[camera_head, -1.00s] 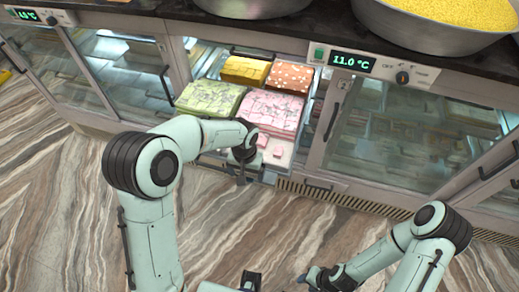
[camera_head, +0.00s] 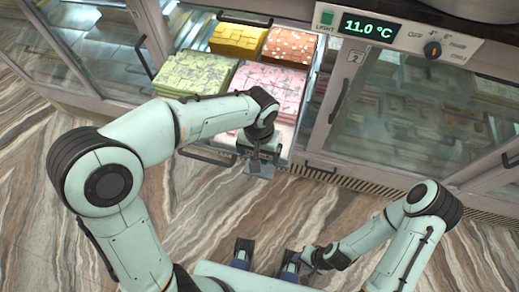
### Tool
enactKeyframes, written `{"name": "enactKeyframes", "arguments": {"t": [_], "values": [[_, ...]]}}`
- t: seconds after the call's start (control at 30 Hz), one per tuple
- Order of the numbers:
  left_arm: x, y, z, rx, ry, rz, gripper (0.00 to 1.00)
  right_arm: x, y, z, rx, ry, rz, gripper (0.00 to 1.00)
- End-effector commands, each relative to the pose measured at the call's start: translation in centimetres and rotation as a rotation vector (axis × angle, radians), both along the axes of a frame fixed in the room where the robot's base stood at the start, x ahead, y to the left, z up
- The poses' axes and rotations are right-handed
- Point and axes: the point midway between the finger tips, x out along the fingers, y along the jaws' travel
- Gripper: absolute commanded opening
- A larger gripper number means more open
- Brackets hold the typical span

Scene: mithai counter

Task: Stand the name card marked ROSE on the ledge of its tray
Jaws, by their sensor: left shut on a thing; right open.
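My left gripper (camera_head: 260,158) is at the front edge of the open display case, below the pink sweets (camera_head: 268,90). It is shut on a small flat grey piece (camera_head: 258,171), which looks like the name card; its marking cannot be read. The front of the pink sweets' tray, with its ledge, is partly hidden by my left arm and gripper. My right gripper (camera_head: 267,253) is low in the picture, above the floor, open and empty.
Green sweets (camera_head: 195,75), yellow sweets (camera_head: 238,40) and orange-brown sweets (camera_head: 287,47) fill the other trays. A black handle (camera_head: 205,157) runs along the drawer front. A closed glass case (camera_head: 410,110) stands at right, under a panel reading 11.0 °C (camera_head: 370,27).

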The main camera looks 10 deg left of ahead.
Motion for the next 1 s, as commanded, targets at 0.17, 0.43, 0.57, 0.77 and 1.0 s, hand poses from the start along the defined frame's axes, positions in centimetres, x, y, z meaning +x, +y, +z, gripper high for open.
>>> {"name": "enactKeyframes", "arguments": {"t": [0.17, 0.43, 0.57, 0.77, 1.0], "values": [[0.0, 0.0, -2.2, 0.0, 0.0, 0.0, 0.68, -0.5, 0.0, -1.8, 0.0, 0.007, 0.0, 0.43], [0.0, 0.0, -4.8, 0.0, 0.001, 0.0, 0.68, -0.6, 0.0, -3.5, -0.002, -0.001, -0.002, 0.43], [0.0, 0.0, -5.6, -0.001, 0.001, 0.0, 0.68, -0.4, 0.0, -4.0, -0.002, -0.008, -0.004, 0.43], [0.0, 0.0, -5.8, -0.001, -0.001, 0.0, 0.68, -0.2, 0.0, -4.0, -0.003, -0.013, -0.005, 0.43], [0.0, 0.0, -5.8, -0.001, -0.001, 0.0, 1.0, -0.2, 0.0, -4.0, -0.004, -0.014, -0.004, 0.43]]}}
